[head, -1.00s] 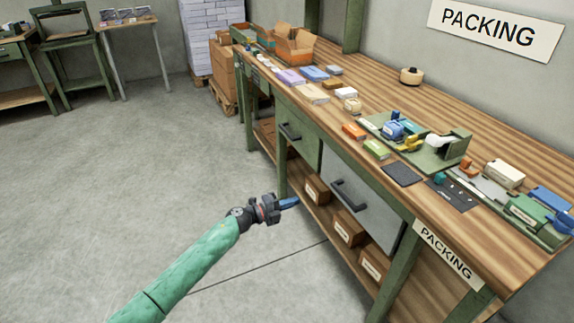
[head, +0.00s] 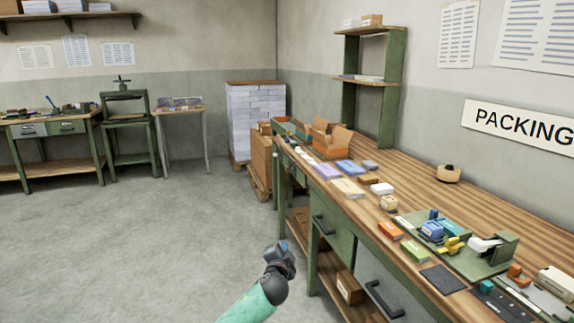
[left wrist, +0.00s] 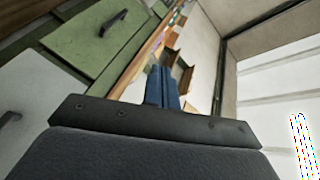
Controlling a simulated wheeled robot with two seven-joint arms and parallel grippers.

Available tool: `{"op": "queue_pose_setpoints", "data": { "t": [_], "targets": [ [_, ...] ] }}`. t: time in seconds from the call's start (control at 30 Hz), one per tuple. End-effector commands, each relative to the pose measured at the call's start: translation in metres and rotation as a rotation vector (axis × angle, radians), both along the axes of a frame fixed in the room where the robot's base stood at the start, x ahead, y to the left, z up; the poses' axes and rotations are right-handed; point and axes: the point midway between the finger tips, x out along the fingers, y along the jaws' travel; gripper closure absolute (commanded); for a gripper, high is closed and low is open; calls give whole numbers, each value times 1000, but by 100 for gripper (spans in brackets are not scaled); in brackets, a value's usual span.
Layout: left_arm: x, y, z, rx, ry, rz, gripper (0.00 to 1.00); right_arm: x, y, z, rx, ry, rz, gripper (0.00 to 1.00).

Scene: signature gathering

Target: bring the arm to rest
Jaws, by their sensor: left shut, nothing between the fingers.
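My left gripper (head: 281,247) shows low in the middle of the head view, at the end of my green-sleeved arm. It is in the air to the left of the packing bench (head: 425,190), over the floor side, and touches nothing that I can see. In the left wrist view its blue fingers (left wrist: 162,88) are together with nothing between them. The bench's green drawer front (left wrist: 95,40) shows at the upper left of that view. My right gripper is not in view.
The bench holds several small boxes, a green fixture (head: 485,255), a tape roll (head: 449,173) and an open carton (head: 331,140). A stack of white paper (head: 256,115) stands by the far wall. The grey floor (head: 140,240) on the left is clear.

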Motion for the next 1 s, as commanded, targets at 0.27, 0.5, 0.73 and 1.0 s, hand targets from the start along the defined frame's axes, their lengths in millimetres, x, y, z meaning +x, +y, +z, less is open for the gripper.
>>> {"op": "queue_pose_setpoints", "data": {
  "t": [0.27, 0.5, 0.73, 1.0],
  "targets": [
    [-86, 42, 6, -268, 353, 225, 100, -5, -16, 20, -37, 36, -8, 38],
    [-191, 68, -22, -425, 670, 315, 100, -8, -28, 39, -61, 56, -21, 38],
    [-278, 85, -44, -526, 871, 344, 100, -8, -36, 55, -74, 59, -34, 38],
    [-362, 103, -63, -631, 999, 361, 100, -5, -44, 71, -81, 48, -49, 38]
  ]
}}
